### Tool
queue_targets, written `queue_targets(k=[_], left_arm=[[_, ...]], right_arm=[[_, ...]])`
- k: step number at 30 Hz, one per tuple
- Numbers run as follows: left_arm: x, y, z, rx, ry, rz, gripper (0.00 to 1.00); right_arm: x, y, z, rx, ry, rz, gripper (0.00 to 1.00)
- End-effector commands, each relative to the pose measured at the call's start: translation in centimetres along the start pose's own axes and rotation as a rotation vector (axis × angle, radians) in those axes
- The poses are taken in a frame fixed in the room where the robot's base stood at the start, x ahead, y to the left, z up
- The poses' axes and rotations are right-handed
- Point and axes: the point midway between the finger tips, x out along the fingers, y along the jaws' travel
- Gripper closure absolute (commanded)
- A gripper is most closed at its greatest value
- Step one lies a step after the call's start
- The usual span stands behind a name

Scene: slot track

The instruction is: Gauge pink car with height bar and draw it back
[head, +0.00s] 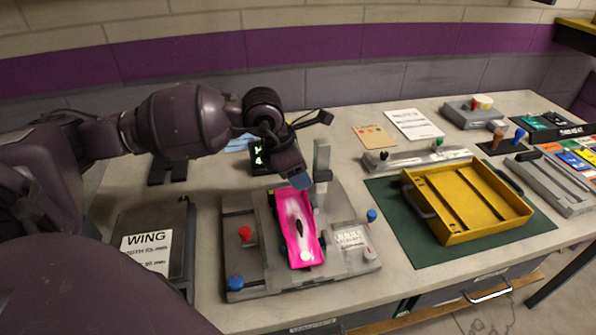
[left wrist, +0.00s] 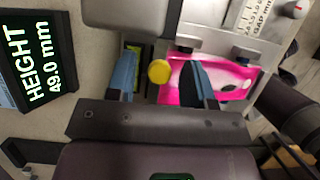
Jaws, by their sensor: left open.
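The pink car (head: 299,228) lies in the slot of a grey gauge fixture (head: 240,270). Its far end is under my left gripper (head: 300,180). In the left wrist view the pink car (left wrist: 232,84) shows beyond and beside one finger. A yellow round knob (left wrist: 160,72) sits between the open blue fingers of my left gripper (left wrist: 160,80); contact cannot be told. The height display (left wrist: 38,62) reads 49.0 mm.
Red (head: 245,233) and blue (head: 235,283) knobs stand on the fixture. A wing-gauge box (head: 148,250) is at left. A yellow tray (head: 440,228) lies on a green mat (head: 390,190) at right. Papers (head: 413,124) and small fixtures lie behind.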

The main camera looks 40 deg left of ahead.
Motion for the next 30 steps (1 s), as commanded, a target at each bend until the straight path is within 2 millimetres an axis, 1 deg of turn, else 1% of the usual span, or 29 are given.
queue_targets(k=[3, 4, 12, 13, 20, 23, 27, 30], left_arm=[[0.0, 0.0, 0.0, 0.0, 0.0, 0.0, 0.52], [0.0, 0.0, 0.0, 0.0, 0.0, 0.0, 0.55], [0.0, 0.0, 0.0, 0.0, 0.0, 0.0, 0.97], [0.0, 0.0, 0.0, 0.0, 0.0, 0.0, 1.0], [-0.3, 0.0, 0.1, 0.0, -0.001, 0.001, 1.0], [-1.3, 0.1, 0.6, 0.001, -0.004, 0.004, 1.0], [-3.7, 0.1, 1.5, 0.001, -0.006, 0.006, 1.0], [-4.9, 0.1, 2.0, 0.001, -0.005, 0.005, 1.0]], right_arm=[[0.0, 0.0, -0.1, 0.0, 0.002, 0.0, 1.0], [0.0, 0.0, -0.1, 0.0, 0.002, 0.0, 1.0], [0.0, -0.1, -0.1, 0.004, 0.001, 0.0, 1.0], [0.0, -0.1, -0.1, 0.005, 0.001, 0.0, 1.0], [-0.2, -0.2, 0.1, 0.012, -0.004, 0.002, 1.0], [-0.5, -0.1, -0.3, 0.012, 0.001, 0.003, 1.0], [-1.0, 0.0, -1.3, 0.012, 0.013, 0.006, 1.0], [-1.2, 0.1, -1.5, 0.012, 0.014, 0.007, 1.0]])
